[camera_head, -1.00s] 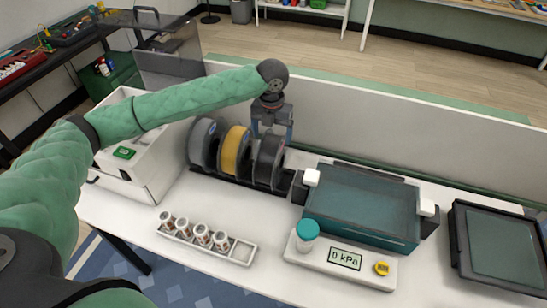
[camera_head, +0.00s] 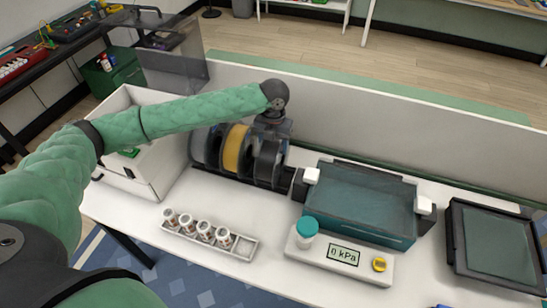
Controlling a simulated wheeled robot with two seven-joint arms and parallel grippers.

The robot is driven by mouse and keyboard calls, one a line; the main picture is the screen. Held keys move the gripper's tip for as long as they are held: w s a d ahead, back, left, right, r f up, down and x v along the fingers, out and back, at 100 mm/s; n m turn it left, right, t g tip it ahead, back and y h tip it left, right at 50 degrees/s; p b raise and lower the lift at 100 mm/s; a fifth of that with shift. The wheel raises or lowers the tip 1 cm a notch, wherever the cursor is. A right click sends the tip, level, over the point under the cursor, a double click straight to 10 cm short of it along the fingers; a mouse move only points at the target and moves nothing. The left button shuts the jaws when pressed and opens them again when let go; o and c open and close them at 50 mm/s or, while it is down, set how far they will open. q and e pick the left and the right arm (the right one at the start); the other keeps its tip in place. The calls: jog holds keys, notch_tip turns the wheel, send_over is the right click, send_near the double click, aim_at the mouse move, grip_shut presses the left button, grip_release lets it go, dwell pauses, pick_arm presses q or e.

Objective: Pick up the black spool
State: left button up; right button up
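The black spool (camera_head: 267,166) stands upright at the right end of a row on a dark holder (camera_head: 243,179), beside a yellow spool (camera_head: 236,150) and a grey spool (camera_head: 202,145). My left gripper (camera_head: 274,136) points down at the top of the black spool from its far side. Its fingers are mostly hidden behind and around the spool's upper rim, so I cannot tell whether they are closed on it. My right gripper is not in view.
A teal-lidded box (camera_head: 360,203) stands right of the spools, with a pressure readout unit (camera_head: 340,256) in front. A tray of small jars (camera_head: 208,235) lies at the front. A white box (camera_head: 138,165) stands left. A low partition (camera_head: 370,130) runs behind.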

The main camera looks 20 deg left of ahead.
pick_arm(q)
grip_shut()
jog(key=shift+r, duration=0.1)
